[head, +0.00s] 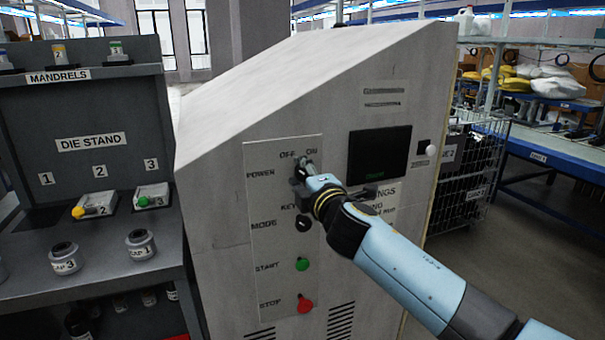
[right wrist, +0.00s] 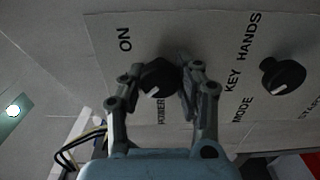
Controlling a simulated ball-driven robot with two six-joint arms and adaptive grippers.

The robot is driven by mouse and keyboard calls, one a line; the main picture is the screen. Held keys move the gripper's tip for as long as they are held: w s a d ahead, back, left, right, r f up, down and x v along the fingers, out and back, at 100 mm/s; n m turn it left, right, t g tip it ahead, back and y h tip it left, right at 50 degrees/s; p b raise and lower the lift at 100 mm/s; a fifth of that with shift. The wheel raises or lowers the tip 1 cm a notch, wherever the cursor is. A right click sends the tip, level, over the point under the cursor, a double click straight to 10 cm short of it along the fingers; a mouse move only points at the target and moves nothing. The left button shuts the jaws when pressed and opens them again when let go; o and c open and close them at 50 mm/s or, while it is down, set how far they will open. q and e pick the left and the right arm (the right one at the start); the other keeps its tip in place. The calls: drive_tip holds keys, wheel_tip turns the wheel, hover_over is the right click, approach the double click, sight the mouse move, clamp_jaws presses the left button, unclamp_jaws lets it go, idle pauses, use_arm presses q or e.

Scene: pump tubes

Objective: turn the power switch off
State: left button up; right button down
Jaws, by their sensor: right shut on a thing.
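The power switch (right wrist: 160,75) is a dark round knob on the machine's pale control panel (head: 262,215). My right gripper (head: 304,168) is at this knob, below the OFF and ON labels. In the right wrist view its two fingers (right wrist: 158,82) straddle the knob and are shut on it. The knob's white mark shows between the fingers and points down and slightly left in that view, away from the ON label (right wrist: 125,39). The OFF label (head: 287,154) is hidden there. In the head view the gripper mostly covers the knob. My left gripper is not in view.
The mode knob (head: 302,224), green start button (head: 302,264) and red stop button (head: 305,304) sit below the power switch. A dark display (head: 380,155) is to the right. A die stand (head: 80,200) stands at left. A wire cage (head: 468,172) is at right.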

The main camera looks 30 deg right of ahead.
drive_tip(key=shift+f, duration=0.1)
drive_tip(key=c, duration=0.9)
unclamp_jaws()
drive_tip(key=v, duration=1.2)
drive_tip(key=shift+a, duration=0.1)
